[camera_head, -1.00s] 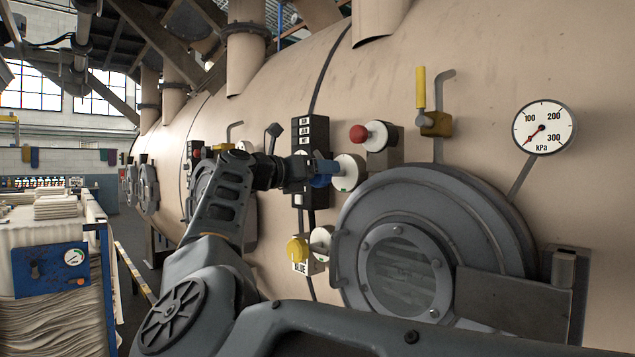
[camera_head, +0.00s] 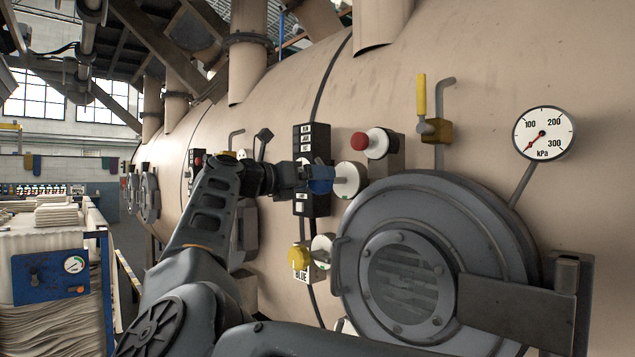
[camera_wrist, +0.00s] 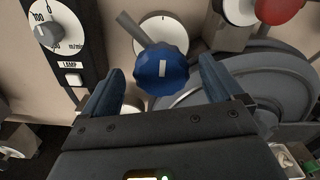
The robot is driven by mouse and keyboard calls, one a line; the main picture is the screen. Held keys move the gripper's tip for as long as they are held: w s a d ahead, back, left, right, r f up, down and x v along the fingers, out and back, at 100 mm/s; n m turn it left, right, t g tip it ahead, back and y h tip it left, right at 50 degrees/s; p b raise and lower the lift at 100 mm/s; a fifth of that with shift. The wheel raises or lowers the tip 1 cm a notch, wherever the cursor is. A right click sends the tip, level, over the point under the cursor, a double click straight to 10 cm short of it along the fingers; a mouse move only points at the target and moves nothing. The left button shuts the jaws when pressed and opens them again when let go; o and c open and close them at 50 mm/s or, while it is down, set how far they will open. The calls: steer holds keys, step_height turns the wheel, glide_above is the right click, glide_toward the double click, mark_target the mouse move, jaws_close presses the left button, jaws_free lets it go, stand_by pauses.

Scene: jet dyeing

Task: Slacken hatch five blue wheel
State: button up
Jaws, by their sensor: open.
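The blue wheel (camera_wrist: 161,70) is a faceted knob with a white mark, in front of a round white dial plate (camera_wrist: 165,30). In the wrist view it sits just beyond and between the fingers of my gripper (camera_wrist: 158,84), which are open on either side of it. In the head view my gripper (camera_head: 305,176) is at the blue wheel (camera_head: 321,180), left of the white plate (camera_head: 348,180). Whether the fingers touch the wheel cannot be told. The grey round hatch (camera_head: 455,215) with its glass window lies right of and below the wheel.
A red knob (camera_head: 359,142) is above right of the blue wheel. A yellow knob (camera_head: 298,257) labelled BLUE is below it. A black switch panel (camera_head: 312,140) stands close behind my gripper. A yellow-handled valve (camera_head: 435,130) and a kPa gauge (camera_head: 543,133) are further right.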

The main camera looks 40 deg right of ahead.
steer(key=shift+s+a+b, duration=0.1)
steer(key=shift+a+b, duration=0.25)
steer(key=shift+a, duration=2.2)
